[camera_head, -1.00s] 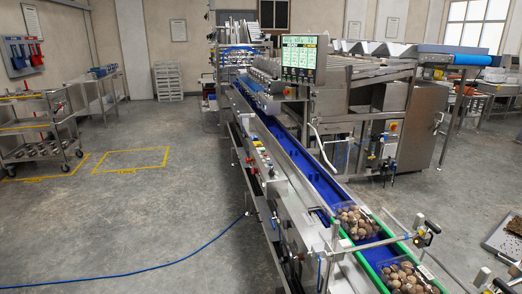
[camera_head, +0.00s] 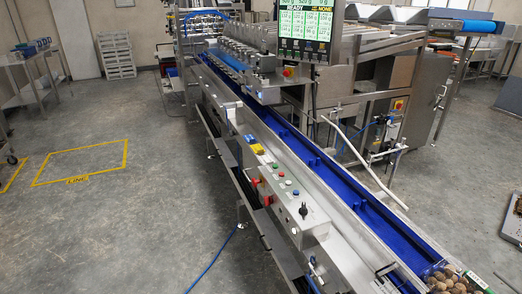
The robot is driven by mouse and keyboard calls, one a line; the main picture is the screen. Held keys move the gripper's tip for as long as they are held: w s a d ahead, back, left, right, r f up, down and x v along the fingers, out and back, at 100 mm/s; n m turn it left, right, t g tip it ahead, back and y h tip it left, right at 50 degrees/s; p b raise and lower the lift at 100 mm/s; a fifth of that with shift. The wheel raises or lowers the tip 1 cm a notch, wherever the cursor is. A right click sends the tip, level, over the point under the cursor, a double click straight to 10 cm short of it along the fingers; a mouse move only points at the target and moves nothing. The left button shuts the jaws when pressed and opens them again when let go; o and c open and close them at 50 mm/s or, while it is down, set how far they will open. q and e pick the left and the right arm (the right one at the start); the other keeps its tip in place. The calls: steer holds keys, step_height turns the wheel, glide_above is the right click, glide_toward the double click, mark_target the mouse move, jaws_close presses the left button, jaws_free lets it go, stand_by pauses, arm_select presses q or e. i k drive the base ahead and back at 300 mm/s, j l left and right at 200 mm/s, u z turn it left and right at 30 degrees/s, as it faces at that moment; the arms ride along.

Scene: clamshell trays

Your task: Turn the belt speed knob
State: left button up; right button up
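A grey control box (camera_head: 290,215) sits on the near side of the conveyor, right of the picture's middle. A small black knob (camera_head: 304,209) stands on its top face near the right end; I take it to be the belt speed knob, but no label is readable. Red, green, white and blue buttons sit left of it on the same panel. The knob's pointer setting is too small to tell. Neither of my grippers is in view.
The blue conveyor belt (camera_head: 340,179) runs behind the box, with a clamshell of brown round items (camera_head: 447,278) at bottom right. A screen (camera_head: 305,34) stands above the line. A blue hose (camera_head: 214,262) lies on the floor. The floor at left is largely clear.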

mark_target(302, 210)
steer(key=i+j+z, duration=0.15)
steer(key=i+j, duration=0.65)
steer(key=j, duration=0.15)
